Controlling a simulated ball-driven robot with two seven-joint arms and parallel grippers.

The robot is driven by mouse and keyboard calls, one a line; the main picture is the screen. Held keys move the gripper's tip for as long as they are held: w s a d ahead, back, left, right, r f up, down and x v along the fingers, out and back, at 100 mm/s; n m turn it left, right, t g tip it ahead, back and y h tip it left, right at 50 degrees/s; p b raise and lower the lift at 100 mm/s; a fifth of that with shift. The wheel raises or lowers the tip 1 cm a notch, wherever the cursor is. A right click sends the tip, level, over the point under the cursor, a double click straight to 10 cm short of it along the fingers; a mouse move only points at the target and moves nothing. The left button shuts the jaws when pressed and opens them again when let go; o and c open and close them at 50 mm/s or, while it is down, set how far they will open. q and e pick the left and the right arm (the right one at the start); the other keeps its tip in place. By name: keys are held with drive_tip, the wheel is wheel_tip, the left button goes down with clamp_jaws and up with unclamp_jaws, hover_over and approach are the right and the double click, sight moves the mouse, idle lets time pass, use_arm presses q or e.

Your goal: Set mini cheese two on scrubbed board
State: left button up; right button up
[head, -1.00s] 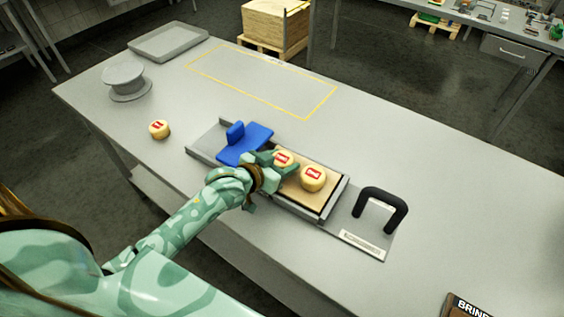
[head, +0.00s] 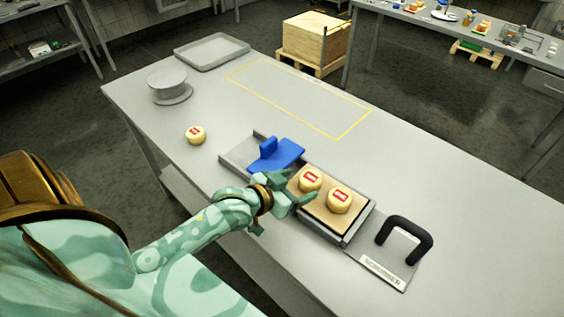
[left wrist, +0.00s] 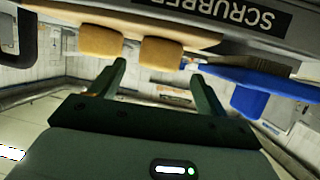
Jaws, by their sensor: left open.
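Two small round yellow cheeses with red labels sit side by side on the tan scrubbed board (head: 321,215). The left one (head: 310,180) is nearest my left gripper; the other (head: 340,200) is at its right. A third mini cheese (head: 195,135) stands alone on the table at the left. My left gripper (head: 292,188) is open and empty beside the left cheese on the board. In the left wrist view the open fingertips (left wrist: 160,70) point toward that cheese (left wrist: 162,52), with a small gap visible. My right gripper is out of view.
A blue pusher-like piece (head: 278,156) lies on the metal fixture left of the board. A black handle (head: 405,238) rises at the right. A round grey stand (head: 168,86) and grey tray (head: 212,51) are farther back. The yellow-outlined table area (head: 300,97) is clear.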

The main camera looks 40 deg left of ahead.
use_arm(q)
drive_tip(key=v, duration=0.6)
drive_tip(key=shift+s+p, duration=0.15)
drive_tip(key=shift+p, duration=0.25)
